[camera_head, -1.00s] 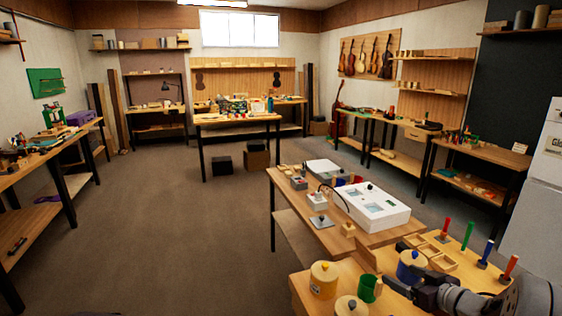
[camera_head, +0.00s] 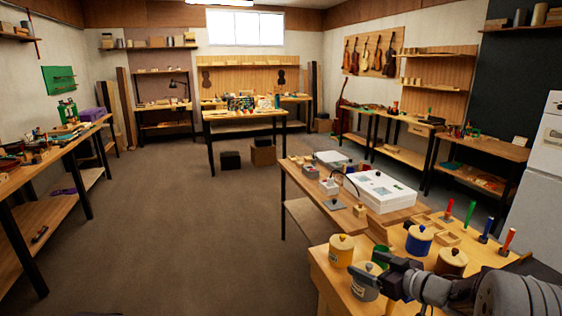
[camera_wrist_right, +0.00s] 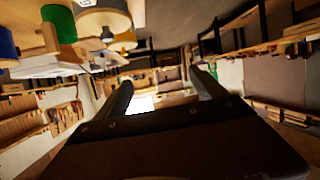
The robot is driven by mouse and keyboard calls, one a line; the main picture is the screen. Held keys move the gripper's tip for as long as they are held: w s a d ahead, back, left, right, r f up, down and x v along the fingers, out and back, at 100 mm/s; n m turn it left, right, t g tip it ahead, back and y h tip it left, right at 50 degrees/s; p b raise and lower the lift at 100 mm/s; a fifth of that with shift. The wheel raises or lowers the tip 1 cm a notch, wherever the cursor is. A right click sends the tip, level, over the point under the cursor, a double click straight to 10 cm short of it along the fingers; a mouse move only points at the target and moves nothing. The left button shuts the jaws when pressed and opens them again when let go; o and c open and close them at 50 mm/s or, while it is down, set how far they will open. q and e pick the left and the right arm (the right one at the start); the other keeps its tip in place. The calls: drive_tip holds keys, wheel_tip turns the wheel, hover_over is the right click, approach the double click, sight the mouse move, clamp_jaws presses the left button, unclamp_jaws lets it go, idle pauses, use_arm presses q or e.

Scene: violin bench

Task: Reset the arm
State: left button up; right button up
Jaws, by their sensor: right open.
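My right arm comes in from the lower right of the head view. Its gripper (camera_head: 372,271) is over the near bench, in front of a green cup (camera_head: 380,254) and a grey pot with a wooden lid (camera_head: 365,282), which it partly overlaps. In the right wrist view its two dark fingers (camera_wrist_right: 160,92) stand apart with nothing between them. That view looks tilted across the room. My left gripper shows in neither view.
The near bench (camera_head: 335,268) also holds a yellow pot (camera_head: 341,251), a blue pot (camera_head: 419,239) and a brown pot (camera_head: 451,262). Coloured upright tools (camera_head: 487,230) stand at its right. A white box (camera_head: 380,192) sits on the bench behind. The floor (camera_head: 180,220) to the left is clear.

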drive_tip(key=s+a+f+m+h+b, duration=0.3)
drive_tip(key=a+f+b, duration=0.25)
drive_tip(key=a, duration=0.35)
drive_tip(key=s+d+f+m+g+h, duration=0.15)
drive_tip(key=s+f+g, duration=0.35)
drive_tip(key=s+f, duration=0.5)
drive_tip(key=s+d+f+m+g+h, duration=0.1)
drive_tip(key=s+f+m+g+h, duration=0.15)
drive_tip(key=s+f+g, duration=0.7)
drive_tip(key=s+r+t+p, duration=0.1)
drive_tip(key=s+r+p, duration=0.1)
drive_tip(key=r+p, duration=0.4)
drive_tip(key=s+r+t+p, duration=0.2)
drive_tip(key=r+p, duration=0.5)
drive_tip(key=r, duration=0.4)
drive_tip(key=shift+r+n, duration=0.3)
drive_tip(key=shift+r, duration=0.05)
drive_tip(key=shift+s+t, duration=0.1)
drive_tip(key=shift+t, duration=0.15)
